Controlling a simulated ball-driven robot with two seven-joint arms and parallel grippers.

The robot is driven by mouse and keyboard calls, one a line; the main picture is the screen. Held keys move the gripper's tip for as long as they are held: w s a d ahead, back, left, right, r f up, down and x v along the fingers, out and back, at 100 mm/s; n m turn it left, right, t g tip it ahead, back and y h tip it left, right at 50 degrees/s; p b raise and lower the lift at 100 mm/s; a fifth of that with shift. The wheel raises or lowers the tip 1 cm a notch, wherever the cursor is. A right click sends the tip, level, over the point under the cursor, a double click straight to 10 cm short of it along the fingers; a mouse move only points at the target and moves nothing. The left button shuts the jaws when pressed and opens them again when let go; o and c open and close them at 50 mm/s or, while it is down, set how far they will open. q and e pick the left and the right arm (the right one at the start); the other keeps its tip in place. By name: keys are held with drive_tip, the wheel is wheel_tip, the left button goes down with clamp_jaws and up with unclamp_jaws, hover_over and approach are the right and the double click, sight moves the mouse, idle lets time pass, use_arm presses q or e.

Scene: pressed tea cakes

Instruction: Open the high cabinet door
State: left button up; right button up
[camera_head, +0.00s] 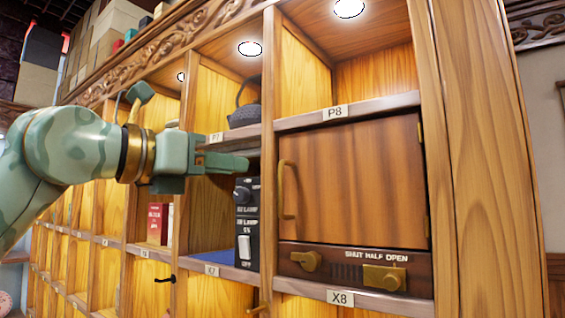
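The cabinet door (355,185) is a brown wooden panel in the compartment under the P8 label. It looks shut. Its curved brass handle (286,190) is upright at the left edge, and brass hinges show at the right edge. My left gripper (247,165) points right, in front of the shelving, with its fingertips left of the handle's top. In the picture a gap lies between the fingertips and the handle, and nothing shows in the fingers. They are seen side-on, so I cannot tell how far apart they are. My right gripper is out of view.
A black switch panel (247,225) stands left of the door. A dark teapot (244,107) and red book (157,223) sit in other compartments. A wooden post (485,150) bounds the right.

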sight(279, 171)
use_arm(q)
drive_tip(key=shift+p+x, duration=2.35)
drive_tip(key=shift+x, duration=3.5)
drive_tip(key=shift+a, duration=0.1)
clamp_jaws()
